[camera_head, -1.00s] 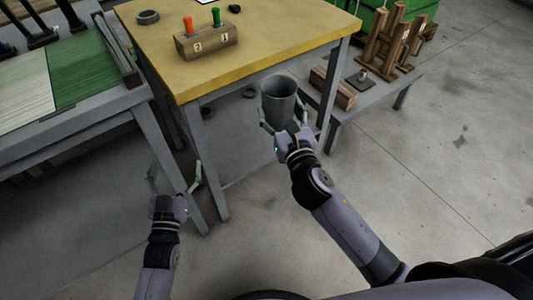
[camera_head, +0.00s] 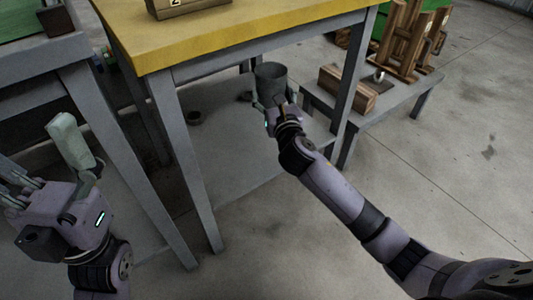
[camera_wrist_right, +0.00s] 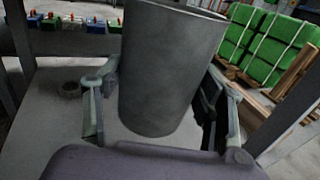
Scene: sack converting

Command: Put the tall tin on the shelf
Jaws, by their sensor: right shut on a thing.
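The tall tin (camera_head: 270,82) is a dark grey open-topped cylinder, held upright. My right gripper (camera_head: 271,106) is shut on it, with a finger on each side; the tin also fills the middle of the right wrist view (camera_wrist_right: 168,70). The tin is at the front opening of the yellow-topped table (camera_head: 215,40), below its top. The grey lower shelf (camera_head: 235,165) of that table lies beneath and behind it. Whether the tin's base touches the shelf cannot be told. My left gripper (camera_head: 55,165) is at the left edge, apart from the tin, its fingers spread and empty.
Two small dark round things (camera_head: 194,118) lie on the lower shelf. The table's front legs (camera_head: 185,165) stand close to the arms. A low grey bench (camera_head: 400,98) with wooden blocks (camera_head: 347,88) stands at the right. Open floor lies front right.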

